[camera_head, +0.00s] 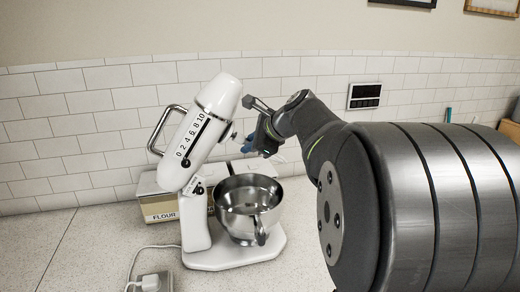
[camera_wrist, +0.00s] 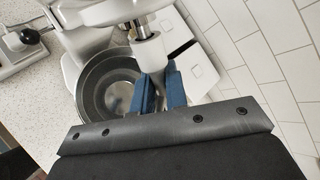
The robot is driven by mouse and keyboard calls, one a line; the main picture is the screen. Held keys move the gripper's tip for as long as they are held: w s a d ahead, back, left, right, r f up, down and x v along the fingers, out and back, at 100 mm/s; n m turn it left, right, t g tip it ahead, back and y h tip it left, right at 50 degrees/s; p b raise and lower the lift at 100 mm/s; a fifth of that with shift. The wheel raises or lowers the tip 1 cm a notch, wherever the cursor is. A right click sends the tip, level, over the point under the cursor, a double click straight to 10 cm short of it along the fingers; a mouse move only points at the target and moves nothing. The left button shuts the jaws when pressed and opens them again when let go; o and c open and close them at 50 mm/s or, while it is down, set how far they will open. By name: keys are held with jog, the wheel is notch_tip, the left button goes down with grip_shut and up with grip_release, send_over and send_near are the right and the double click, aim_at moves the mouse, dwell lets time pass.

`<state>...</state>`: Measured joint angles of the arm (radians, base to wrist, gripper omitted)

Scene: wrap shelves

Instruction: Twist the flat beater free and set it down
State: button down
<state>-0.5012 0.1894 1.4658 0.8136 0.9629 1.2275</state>
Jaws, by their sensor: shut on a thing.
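The white stand mixer (camera_head: 205,130) has its numbered head tilted up over its base. The steel bowl (camera_head: 250,208) sits on the base and also shows in the wrist view (camera_wrist: 92,75). My gripper (camera_head: 250,143) is beside the underside of the raised head, above the bowl. In the wrist view its blue fingers (camera_wrist: 160,82) are shut on the pale upper part of the flat beater (camera_wrist: 150,54), just below the mixer's metal shaft (camera_wrist: 146,28). The rest of the beater is hidden by the fingers, and I cannot tell whether it is still joined to the shaft.
A flour box (camera_head: 158,204) stands behind the mixer against the tiled wall. A socket block with a plugged cord (camera_head: 152,282) lies at the front left. The speckled counter (camera_head: 80,250) is clear on the left. A dark panel (camera_head: 365,95) is on the wall.

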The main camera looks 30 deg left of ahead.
jog(key=shift+w+d+f, duration=0.8)
jog(key=shift+w+d, duration=0.05)
jog(key=shift+d, duration=0.1)
jog(key=s+d+f+n, duration=0.1)
jog(key=s+d+f, duration=0.3)
jog(key=s+d, duration=0.25)
jog(key=s+d+f+g, duration=0.1)
jog(key=s+d+f, duration=0.35)
jog(key=d, duration=0.35)
jog(key=s+d+f+n, duration=0.1)
jog(key=s+d+f, duration=0.2)
jog(key=s+d, duration=0.35)
jog(key=shift+s+a+f, duration=0.4)
jog(key=shift+a+f, duration=1.4)
jog(key=shift+f, duration=0.1)
jog(key=shift+s+a+f, duration=0.45)
jog(key=shift+a+f, duration=1.35)
jog(key=shift+f, duration=0.05)
jog(key=shift+s+a+f, duration=0.4)
jog(key=shift+a+f, duration=1.4)
jog(key=shift+f, duration=0.1)
